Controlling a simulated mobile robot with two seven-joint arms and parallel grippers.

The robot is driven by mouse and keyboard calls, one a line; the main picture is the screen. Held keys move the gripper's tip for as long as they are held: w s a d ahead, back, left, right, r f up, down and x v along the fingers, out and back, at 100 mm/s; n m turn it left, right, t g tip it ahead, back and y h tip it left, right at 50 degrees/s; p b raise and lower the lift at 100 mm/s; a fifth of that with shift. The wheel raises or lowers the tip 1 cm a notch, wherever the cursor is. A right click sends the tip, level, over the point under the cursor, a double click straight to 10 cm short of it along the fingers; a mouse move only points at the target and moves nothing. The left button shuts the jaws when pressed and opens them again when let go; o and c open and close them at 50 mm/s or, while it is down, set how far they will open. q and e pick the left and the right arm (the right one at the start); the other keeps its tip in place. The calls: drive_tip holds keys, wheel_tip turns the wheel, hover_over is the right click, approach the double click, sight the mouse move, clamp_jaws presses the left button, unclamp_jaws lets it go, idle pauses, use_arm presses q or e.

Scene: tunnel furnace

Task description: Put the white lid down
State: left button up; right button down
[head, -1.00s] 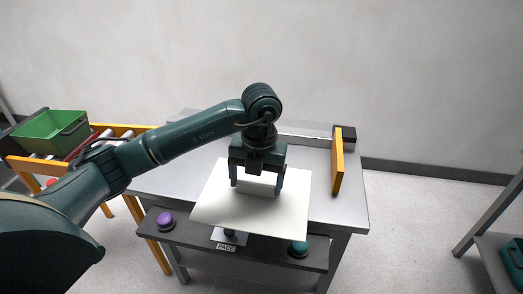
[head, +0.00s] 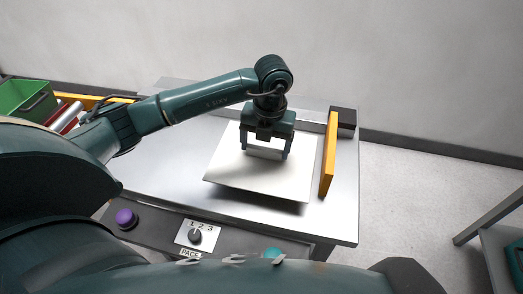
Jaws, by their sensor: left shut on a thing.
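The white lid (head: 260,181) is a flat square plate with a raised block-like handle (head: 264,149) near its back part. My left gripper (head: 266,150) comes down from above and is shut on this handle, one finger at each side. The lid is over the right part of the grey metal table (head: 160,165), close to the upright orange panel. I cannot tell whether it touches the table top or is just above it. My right gripper is not in view.
The orange panel (head: 328,155) stands just right of the lid, with a dark box (head: 345,119) behind it. The front strip holds a purple button (head: 125,217), a dial (head: 195,235) and a teal button (head: 272,253). A green bin (head: 24,98) stands at left.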

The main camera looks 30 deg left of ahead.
sight(266, 157)
use_arm(q)
drive_tip(key=shift+w+f, duration=0.1)
drive_tip(key=shift+f, duration=2.05)
drive_tip(key=o, duration=1)
drive_tip(key=r, duration=1.2)
drive_tip(key=shift+w+d, duration=0.1)
drive_tip(key=shift+d, duration=0.3)
